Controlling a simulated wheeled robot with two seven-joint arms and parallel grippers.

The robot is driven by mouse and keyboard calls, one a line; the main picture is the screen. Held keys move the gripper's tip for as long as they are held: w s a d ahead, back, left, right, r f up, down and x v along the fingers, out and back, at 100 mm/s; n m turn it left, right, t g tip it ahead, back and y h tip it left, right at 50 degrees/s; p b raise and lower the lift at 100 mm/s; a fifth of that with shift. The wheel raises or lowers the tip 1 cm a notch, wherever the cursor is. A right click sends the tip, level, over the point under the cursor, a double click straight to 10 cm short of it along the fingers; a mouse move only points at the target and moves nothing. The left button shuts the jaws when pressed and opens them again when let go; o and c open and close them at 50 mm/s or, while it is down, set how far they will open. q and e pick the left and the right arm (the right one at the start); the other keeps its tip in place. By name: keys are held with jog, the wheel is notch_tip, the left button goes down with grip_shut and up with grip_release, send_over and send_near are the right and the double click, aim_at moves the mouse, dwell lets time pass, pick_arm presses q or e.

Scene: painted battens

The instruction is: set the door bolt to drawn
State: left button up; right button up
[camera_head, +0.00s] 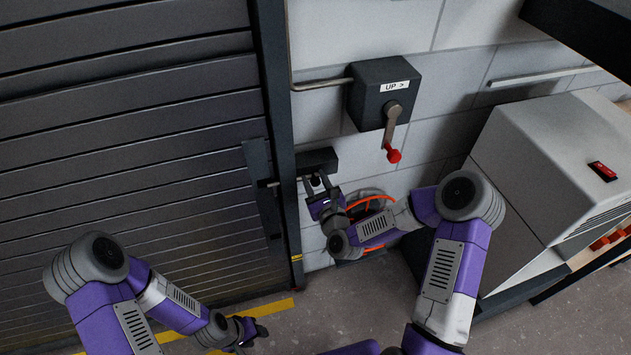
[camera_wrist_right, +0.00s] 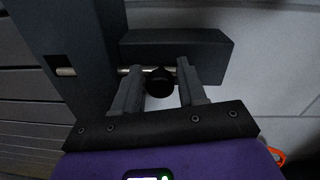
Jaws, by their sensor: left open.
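The door bolt is a thin metal rod (camera_wrist_right: 66,71) with a black round knob (camera_wrist_right: 160,82) in front of a dark block (camera_head: 318,161) on the wall. The rod runs left from the block across the dark door post, and its end reaches the plate (camera_head: 262,190) on the slatted door (camera_head: 130,130). My right gripper (camera_head: 318,184) is at the knob. In the right wrist view its two fingers (camera_wrist_right: 158,88) stand either side of the knob, with narrow gaps showing, so it looks open around it. My left gripper (camera_head: 254,333) is open and empty, low over the floor.
A dark switch box (camera_head: 385,92) labelled "UP >" with a red-tipped lever (camera_head: 393,152) is above right of the bolt. A white cabinet (camera_head: 530,170) stands at right. Yellow floor tape (camera_head: 275,307) runs by the door.

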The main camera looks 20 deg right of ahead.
grip_shut()
jog(key=shift+w+d, duration=0.1)
jog(key=shift+d, duration=2.1)
jog(key=shift+o, duration=1.6)
grip_release()
jog(key=p, duration=0.1)
send_near(326, 169)
jog(key=shift+s+d, duration=0.1)
jog(key=shift+s, duration=0.45)
